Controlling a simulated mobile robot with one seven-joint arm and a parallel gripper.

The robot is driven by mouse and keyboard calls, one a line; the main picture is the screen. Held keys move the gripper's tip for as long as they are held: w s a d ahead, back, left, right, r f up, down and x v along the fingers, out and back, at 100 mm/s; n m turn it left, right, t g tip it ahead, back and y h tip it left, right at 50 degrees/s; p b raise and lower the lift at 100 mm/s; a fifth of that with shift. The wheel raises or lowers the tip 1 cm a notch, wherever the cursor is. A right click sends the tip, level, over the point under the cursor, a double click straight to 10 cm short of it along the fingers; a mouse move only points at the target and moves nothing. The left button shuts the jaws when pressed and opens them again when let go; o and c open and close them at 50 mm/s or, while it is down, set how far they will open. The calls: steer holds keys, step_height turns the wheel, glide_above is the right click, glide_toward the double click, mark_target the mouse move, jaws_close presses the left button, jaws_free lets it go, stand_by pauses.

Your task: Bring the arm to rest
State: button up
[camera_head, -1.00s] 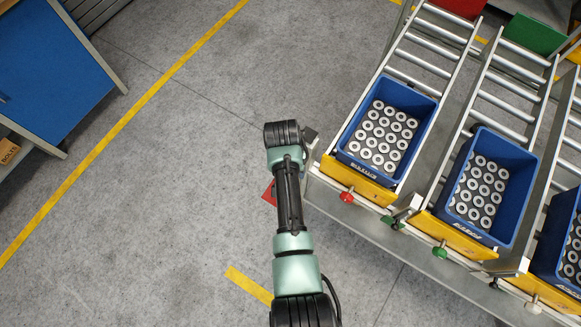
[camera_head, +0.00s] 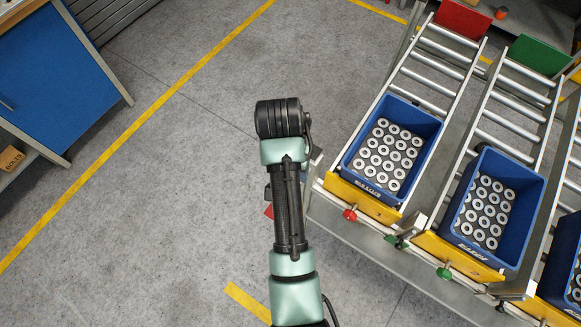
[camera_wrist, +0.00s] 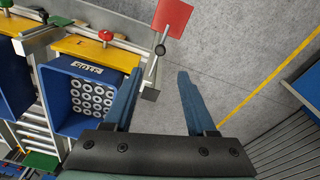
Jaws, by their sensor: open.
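My arm reaches up from the bottom of the head view, with its black elbow or wrist joint left of the roller racks. My gripper (camera_wrist: 158,100) shows in the wrist view. In the head view the gripper is mostly hidden behind the arm. A blue crate of metal rings (camera_head: 358,150) is to the right of the arm, and the same kind of crate shows left of the fingers in the wrist view (camera_wrist: 50,112).
Roller lanes (camera_head: 434,68) with yellow front stops (camera_head: 362,198) and several blue crates fill the right side. A red plate (camera_wrist: 171,17) on a rod juts from the rack. A blue cabinet (camera_head: 62,75) stands at the left. The floor (camera_head: 170,200) between is clear.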

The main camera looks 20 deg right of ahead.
steer(key=shift+r, duration=0.4)
steer(key=w+a+r+n+t, duration=0.1)
steer(key=w+r+t, duration=0.35)
steer(key=r, duration=0.45)
steer(key=w+a+r+n+t+h, duration=0.1)
steer(key=w+r+t, duration=0.35)
steer(key=r, duration=0.55)
steer(key=w+a+r+n+t, duration=0.1)
steer(key=w+r+t, duration=0.4)
steer(key=r, duration=0.4)
step_height(320, 180, up, 12)
steer(key=a+r+n+t, duration=0.1)
steer(key=a+n+t, duration=0.1)
steer(key=t, duration=0.1)
steer(key=s+a+r+n+t+y, duration=0.1)
steer(key=s+r+t, duration=0.3)
steer(key=s+r, duration=0.4)
steer(key=s+a+r+n+t+y+b, duration=0.1)
steer(key=s+a+r+t, duration=0.2)
steer(key=r, duration=1)
steer(key=s+t, duration=0.2)
steer(key=s, duration=0.2)
steer(key=shift+s+a+t, duration=0.2)
steer(key=shift+s+t, duration=0.1)
steer(key=shift+s, duration=0.1)
